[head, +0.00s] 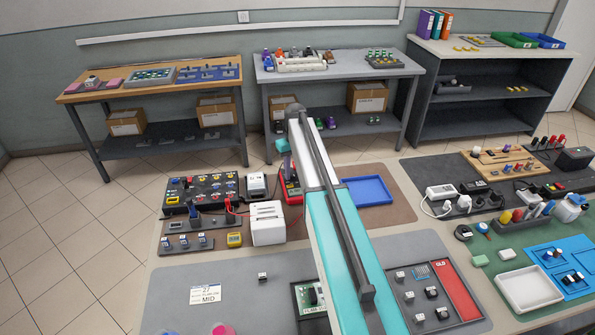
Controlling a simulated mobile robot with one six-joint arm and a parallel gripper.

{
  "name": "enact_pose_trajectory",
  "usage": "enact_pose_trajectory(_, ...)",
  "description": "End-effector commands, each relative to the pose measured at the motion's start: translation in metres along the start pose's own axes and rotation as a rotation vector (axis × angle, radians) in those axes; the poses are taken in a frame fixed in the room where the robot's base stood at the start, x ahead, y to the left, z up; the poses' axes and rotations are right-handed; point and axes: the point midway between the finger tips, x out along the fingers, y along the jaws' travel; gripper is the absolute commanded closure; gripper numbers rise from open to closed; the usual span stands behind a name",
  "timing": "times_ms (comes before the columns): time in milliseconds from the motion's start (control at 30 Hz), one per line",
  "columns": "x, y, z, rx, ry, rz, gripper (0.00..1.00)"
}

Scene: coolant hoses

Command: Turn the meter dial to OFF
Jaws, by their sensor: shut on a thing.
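The red meter (290,191) sits on the brown mat at the middle of the bench, just left of my arm. My gripper (291,176) is over the meter and shut on its dial, pointing down. The dial itself is hidden by the gripper, and its setting and the OFF mark are too small to read. The meter's right side is partly covered by my arm.
A white box (267,223) stands close left of the meter, and a grey-white device (256,186) stands behind it. A black panel with coloured sockets (200,190) is further left. A blue tray (367,191) lies right of my arm, with bare mat around it.

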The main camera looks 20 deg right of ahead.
Motion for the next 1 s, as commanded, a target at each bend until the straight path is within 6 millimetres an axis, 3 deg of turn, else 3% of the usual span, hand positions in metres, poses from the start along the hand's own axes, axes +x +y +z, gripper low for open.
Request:
enact_pose_trajectory(667,0.0001,0.0003,-0.0013,-0.078,-0.001,0.000,0.95)
enact_pose_trajectory(1000,0.0011,0.0011,-0.0015,-0.262,-0.010,0.001,0.95)
